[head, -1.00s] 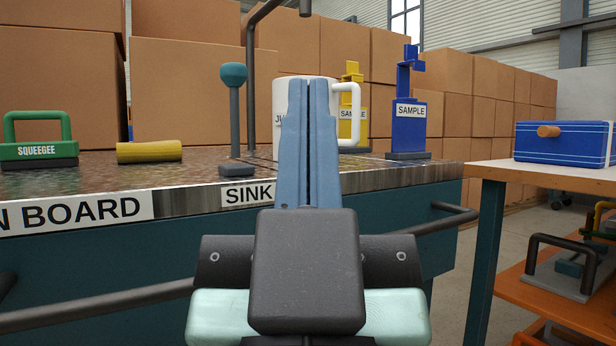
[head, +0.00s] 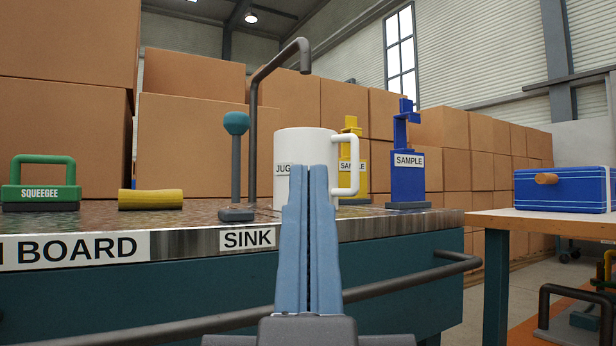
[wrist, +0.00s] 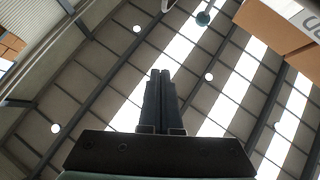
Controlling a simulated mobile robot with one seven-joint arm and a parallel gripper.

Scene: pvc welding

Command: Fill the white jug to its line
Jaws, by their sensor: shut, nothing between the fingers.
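The white jug (head: 306,149) stands upright on the sink counter under the faucet spout, its handle to the right and a label partly showing on its left side. Its fill line and its inside cannot be seen. The dark faucet (head: 254,120) arches over it. No water stream is visible.
A green squeegee (head: 41,185) and a yellow roll (head: 151,199) lie on the counter at left. Yellow (head: 351,165) and blue (head: 408,165) sample stands are right of the jug. A rail (head: 390,284) runs along the counter's front. A blue box (head: 562,190) sits on the right table.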

